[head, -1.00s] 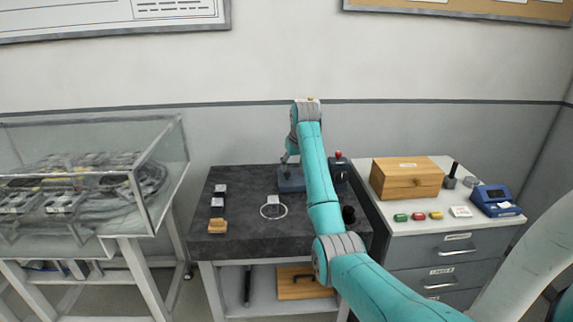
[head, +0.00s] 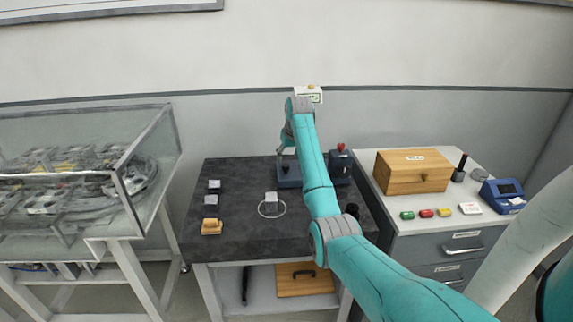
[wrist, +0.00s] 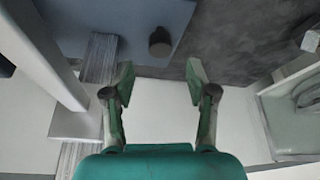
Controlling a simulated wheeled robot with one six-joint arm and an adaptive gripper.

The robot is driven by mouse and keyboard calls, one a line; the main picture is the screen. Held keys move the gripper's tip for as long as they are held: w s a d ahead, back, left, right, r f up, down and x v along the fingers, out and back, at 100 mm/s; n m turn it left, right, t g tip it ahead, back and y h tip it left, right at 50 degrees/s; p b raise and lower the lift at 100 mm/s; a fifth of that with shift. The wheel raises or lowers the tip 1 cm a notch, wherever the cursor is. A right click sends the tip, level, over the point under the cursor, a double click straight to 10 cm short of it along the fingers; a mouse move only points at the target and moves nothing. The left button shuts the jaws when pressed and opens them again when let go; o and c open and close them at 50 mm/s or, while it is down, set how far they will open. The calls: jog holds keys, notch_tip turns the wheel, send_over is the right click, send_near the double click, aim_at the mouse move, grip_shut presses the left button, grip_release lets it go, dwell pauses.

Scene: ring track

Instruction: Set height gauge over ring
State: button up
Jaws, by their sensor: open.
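A pale ring (head: 271,214) lies flat on the dark tabletop, with a small grey block (head: 271,198) at its back edge; I cannot tell whether they touch. A blue base (head: 289,172) stands at the back of the table, behind my arm. My gripper (head: 284,148) is above the blue base. In the wrist view, its fingers (wrist: 160,82) are spread and empty. A blue surface with a dark knob (wrist: 160,42) lies beyond them, and a grey beam stands left.
Small blocks (head: 214,186) and a wooden piece (head: 211,226) stand at the table's left. A device with a red knob (head: 340,163) is right of the blue base. A wooden box (head: 413,172) sits on the right cabinet. A glass case (head: 90,170) stands left.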

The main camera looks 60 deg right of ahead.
aim_at(286, 165)
jog(key=x, duration=0.5)
jog(key=shift+w+f, duration=0.15)
jog(key=shift+f, duration=0.15)
grip_shut()
